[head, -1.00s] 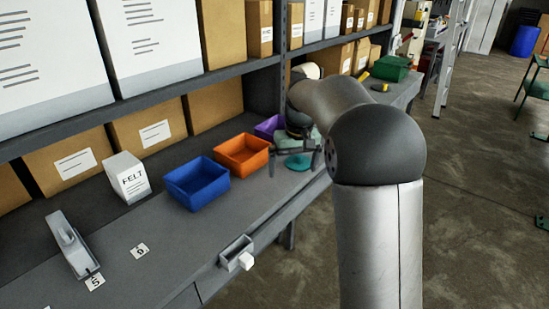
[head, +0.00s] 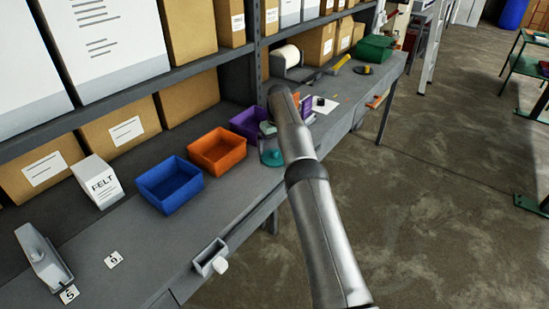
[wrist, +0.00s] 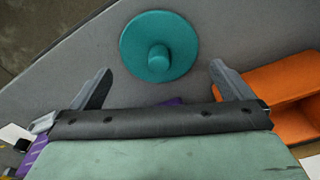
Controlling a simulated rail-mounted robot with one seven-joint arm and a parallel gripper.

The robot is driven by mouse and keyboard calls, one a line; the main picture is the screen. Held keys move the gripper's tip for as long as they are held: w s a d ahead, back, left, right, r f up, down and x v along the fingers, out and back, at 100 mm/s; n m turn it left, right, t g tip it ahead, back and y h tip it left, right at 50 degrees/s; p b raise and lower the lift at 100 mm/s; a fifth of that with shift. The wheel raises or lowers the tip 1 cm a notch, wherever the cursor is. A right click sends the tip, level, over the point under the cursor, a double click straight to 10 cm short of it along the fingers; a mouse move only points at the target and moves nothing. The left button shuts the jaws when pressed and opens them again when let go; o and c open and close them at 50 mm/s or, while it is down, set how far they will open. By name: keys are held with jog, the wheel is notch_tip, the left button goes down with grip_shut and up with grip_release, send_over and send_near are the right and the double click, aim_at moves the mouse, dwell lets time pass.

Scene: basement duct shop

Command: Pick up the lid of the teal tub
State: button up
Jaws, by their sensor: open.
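The teal lid (wrist: 159,47) is a round disc with a raised knob at its middle, seen from above in the wrist view. It lies just beyond my gripper (wrist: 161,84), roughly centred between the two fingers. The fingers are spread wide and nothing is between them. In the head view a teal shape (head: 271,157) shows beside the purple bin, partly hidden by my arm. The tub's body is not clear in either view, so I cannot tell how the lid rests on it.
An orange bin (head: 218,151) and a blue bin (head: 170,184) stand left of the teal shape, with a purple bin (head: 249,123) behind it. A shelf with boxes (head: 122,131) runs along the back.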

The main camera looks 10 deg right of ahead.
aim_at(275, 151)
jog(key=shift+w+f+p, duration=0.15)
jog(key=shift+f+p, duration=0.25)
jog(key=shift+f, duration=0.65)
jog(key=shift+w+f+p, duration=0.1)
jog(key=shift+f+p, duration=0.25)
jog(key=shift+f, duration=0.65)
jog(key=c, duration=0.6)
jog(key=shift+r, duration=0.1)
jog(key=shift+c, duration=0.2)
